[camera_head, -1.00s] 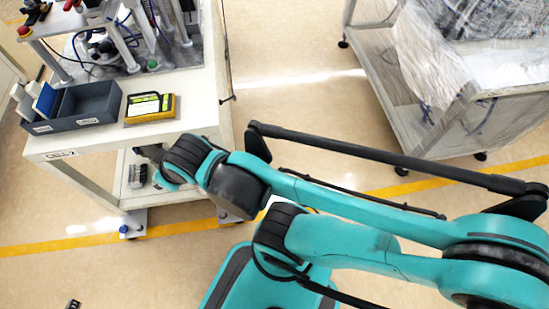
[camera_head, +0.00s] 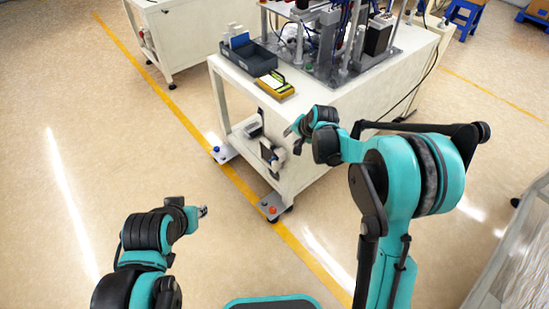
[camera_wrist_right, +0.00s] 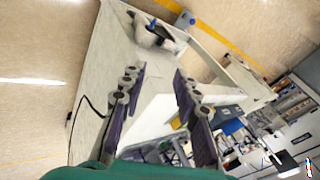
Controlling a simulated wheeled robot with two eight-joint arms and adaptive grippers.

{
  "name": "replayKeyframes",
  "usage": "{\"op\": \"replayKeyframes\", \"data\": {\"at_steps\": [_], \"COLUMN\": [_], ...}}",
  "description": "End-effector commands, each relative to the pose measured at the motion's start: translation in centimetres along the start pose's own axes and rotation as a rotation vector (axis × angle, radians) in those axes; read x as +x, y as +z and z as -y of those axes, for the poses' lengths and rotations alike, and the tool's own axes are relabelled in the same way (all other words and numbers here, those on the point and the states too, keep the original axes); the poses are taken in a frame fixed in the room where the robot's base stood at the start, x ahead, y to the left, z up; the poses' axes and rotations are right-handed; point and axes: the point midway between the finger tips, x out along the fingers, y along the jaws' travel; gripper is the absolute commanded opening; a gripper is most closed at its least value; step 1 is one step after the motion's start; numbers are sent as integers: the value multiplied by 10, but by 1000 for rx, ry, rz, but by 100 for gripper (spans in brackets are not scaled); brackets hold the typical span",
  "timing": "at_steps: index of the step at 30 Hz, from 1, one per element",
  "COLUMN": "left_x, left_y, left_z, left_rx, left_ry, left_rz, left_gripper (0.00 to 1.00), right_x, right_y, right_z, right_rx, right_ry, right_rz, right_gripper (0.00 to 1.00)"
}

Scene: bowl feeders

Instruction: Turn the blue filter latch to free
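A small blue piece (camera_wrist_right: 153,22), probably the blue filter latch, shows in the right wrist view on a dark cap above a pale rounded body (camera_wrist_right: 152,38), ahead of my fingertips. In the head view, dark and white units (camera_head: 269,152) sit at the side of the white machine table; the blue piece cannot be made out there. My right gripper (camera_head: 292,130) is beside that table; in the right wrist view its fingers (camera_wrist_right: 160,72) are apart with nothing between them, short of the blue piece. My left gripper (camera_head: 203,212) is over open floor, too small to judge.
The machine table (camera_head: 305,125) carries a dark bin (camera_head: 252,58), a yellow device (camera_head: 275,86) and a tall fixture. Its feet stand by a yellow floor line (camera_head: 180,115). A wrapped cart (camera_head: 520,255) stands at right. The left floor is clear.

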Motion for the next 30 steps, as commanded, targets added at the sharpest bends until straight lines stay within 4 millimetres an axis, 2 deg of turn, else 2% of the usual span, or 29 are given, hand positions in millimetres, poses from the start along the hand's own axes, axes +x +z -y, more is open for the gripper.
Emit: {"op": "replayKeyframes", "data": {"at_steps": [1, 3, 6, 10, 13, 18, 30], "left_x": [-2, -4, -5, -7, -8, -6, 15], "left_y": [-2, -3, -4, -5, -6, -4, 10], "left_z": [0, 0, 0, 0, 0, 0, 0], "left_rx": [0, 0, 0, 0, 0, 0, 0], "left_ry": [0, 0, 0, 0, 0, 0, 0], "left_rz": [0, 0, 0, 0, 0, 0, 0], "left_gripper": [31, 31, 31, 31, 31, 31, 31], "right_x": [29, 67, 116, 164, 188, 209, 270], "right_y": [-4, -5, -2, 6, 12, 18, 24], "right_z": [2, 0, -7, -18, -24, -30, -26], "right_rx": [41, 104, 186, 267, 308, 334, 334], "right_ry": [-8, -19, -32, -43, -48, -51, -51], "right_rz": [14, 33, 58, 85, 99, 109, 108], "right_gripper": [31, 31, 31, 31, 31, 31, 31]}}
